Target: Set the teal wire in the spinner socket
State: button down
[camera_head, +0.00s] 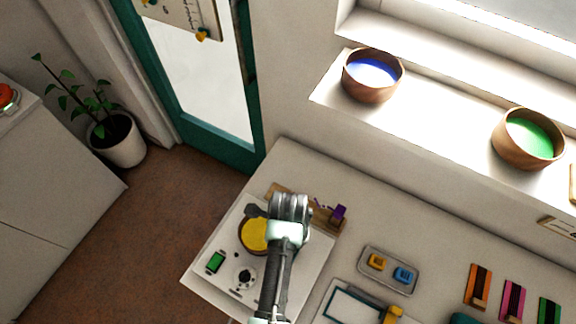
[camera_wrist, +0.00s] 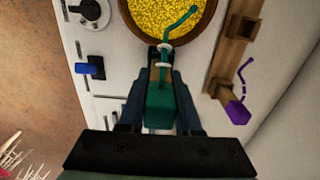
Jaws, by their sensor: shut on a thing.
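My gripper (camera_wrist: 163,88) is shut on the block-shaped handle of the teal wire (camera_wrist: 160,106). The wire's thin curved end (camera_wrist: 184,24) reaches over the spinner bowl (camera_wrist: 125,12) of yellow beads. White ring-like parts (camera_wrist: 164,47) show around the wire's stem at the bowl's near rim, by a small wooden piece between my fingers. I cannot tell whether the stem sits in the socket. In the head view the bowl's yellow beads (camera_head: 253,232) show just left of my arm, which hides my gripper and the teal wire.
A wooden rack (camera_wrist: 232,45) stands right of the bowl, with a purple wire (camera_wrist: 238,110) beside it. A knob (camera_wrist: 92,12) and a blue switch (camera_wrist: 83,69) are at left. A grey tray (camera_head: 388,270) with orange and blue pieces lies further right on the table.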

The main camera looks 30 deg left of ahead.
jog(key=shift+f, duration=0.35)
jog(key=shift+f, duration=0.15)
jog(key=shift+f+b, duration=0.8)
jog(key=shift+f, duration=0.1)
jog(key=c, duration=0.5)
grip_release()
jog(key=shift+r, duration=0.15)
notch_tip(320, 180, up, 7)
jog(key=p, duration=0.7)
jog(key=shift+p, duration=0.35)
